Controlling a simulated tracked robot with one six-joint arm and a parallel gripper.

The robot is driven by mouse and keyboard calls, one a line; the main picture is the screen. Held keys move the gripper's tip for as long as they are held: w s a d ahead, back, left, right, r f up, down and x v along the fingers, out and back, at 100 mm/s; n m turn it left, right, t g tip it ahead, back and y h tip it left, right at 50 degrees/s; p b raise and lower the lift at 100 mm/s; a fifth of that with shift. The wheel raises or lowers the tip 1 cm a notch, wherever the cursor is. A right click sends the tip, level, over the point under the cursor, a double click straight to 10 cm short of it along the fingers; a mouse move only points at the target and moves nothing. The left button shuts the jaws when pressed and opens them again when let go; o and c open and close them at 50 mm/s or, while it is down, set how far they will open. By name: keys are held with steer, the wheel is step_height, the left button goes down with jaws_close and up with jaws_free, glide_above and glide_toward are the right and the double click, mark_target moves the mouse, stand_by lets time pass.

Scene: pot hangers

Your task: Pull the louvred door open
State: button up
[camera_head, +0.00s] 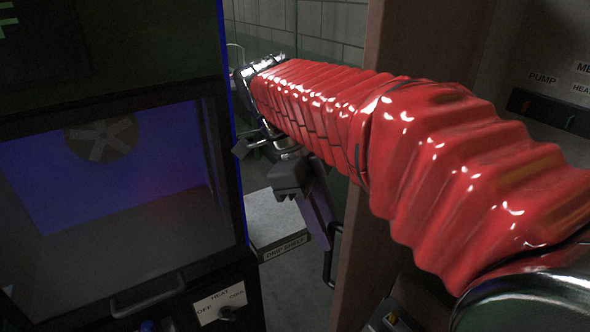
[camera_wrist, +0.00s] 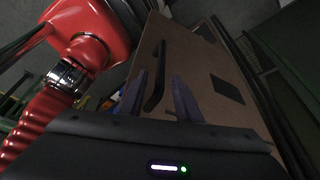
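The door (camera_head: 362,280) shows in the head view as a tall brown panel seen nearly edge-on. In the wrist view its brown face (camera_wrist: 205,65) fills the middle and carries a dark rectangular patch (camera_wrist: 227,90); I cannot make out slats. A black bar handle (camera_wrist: 157,75) stands on this face, and part of a black handle (camera_head: 332,255) shows at the door's left side in the head view. My gripper (camera_wrist: 160,92) is open, with its two purple-grey fingers apart and the handle between them in the picture. Whether they touch it I cannot tell. My gripper (camera_head: 305,205) is partly hidden in the head view.
A dark cabinet with a glass window (camera_head: 110,200) and a heat knob (camera_head: 228,313) stands at the left. A labelled drip shelf (camera_head: 275,218) lies between it and the door. A panel with pump and heat labels (camera_head: 545,100) is at the right.

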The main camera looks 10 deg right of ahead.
steer(key=v, duration=1)
steer(key=shift+r, duration=0.35)
steer(key=shift+a, duration=0.1)
steer(key=shift+c, duration=0.2)
